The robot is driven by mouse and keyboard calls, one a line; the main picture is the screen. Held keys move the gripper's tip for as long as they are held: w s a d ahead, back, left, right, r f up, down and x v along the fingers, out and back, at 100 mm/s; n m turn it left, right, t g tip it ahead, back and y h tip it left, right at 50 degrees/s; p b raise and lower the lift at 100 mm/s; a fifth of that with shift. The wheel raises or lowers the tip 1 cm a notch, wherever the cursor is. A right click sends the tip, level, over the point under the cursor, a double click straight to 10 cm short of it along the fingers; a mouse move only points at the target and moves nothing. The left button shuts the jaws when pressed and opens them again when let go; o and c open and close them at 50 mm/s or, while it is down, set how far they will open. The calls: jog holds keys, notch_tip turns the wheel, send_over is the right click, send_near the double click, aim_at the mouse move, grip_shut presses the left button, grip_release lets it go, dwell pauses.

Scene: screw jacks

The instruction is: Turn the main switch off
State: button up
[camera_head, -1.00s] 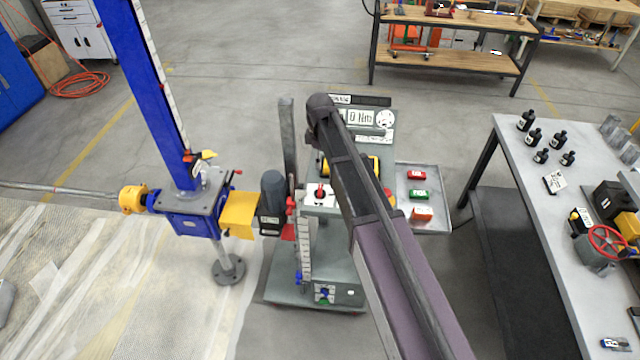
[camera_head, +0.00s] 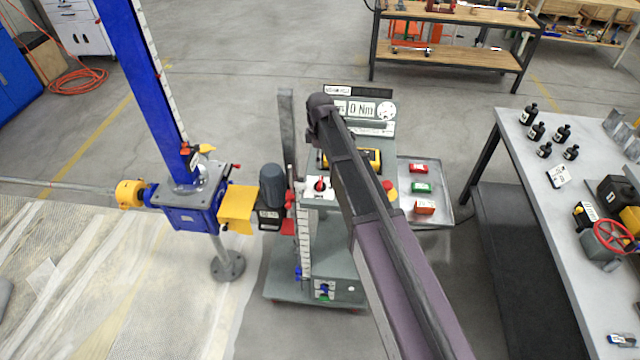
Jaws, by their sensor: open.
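A red rotary knob on a white plate (camera_head: 320,185), which looks like the main switch, sits on top of the grey drive stand (camera_head: 335,262), just left of my arm. The knob is too small to read its position with certainty. My arm crosses in front of the stand from the bottom right up to a dark joint near the display board. My gripper does not show in this view. A red and yellow button (camera_head: 390,188) shows just right of my arm, and a yellow device (camera_head: 372,157) is partly hidden behind it.
A blue screw jack (camera_head: 190,205) with yellow guards stands left of the stand, joined to a grey motor (camera_head: 272,187). A grey table (camera_head: 520,185) with bottles stands further right.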

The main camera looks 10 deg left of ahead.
aim_at(320, 181)
jog(key=shift+f+b, duration=4.95)
jog(key=shift+f, duration=0.3)
jog(key=c, duration=1)
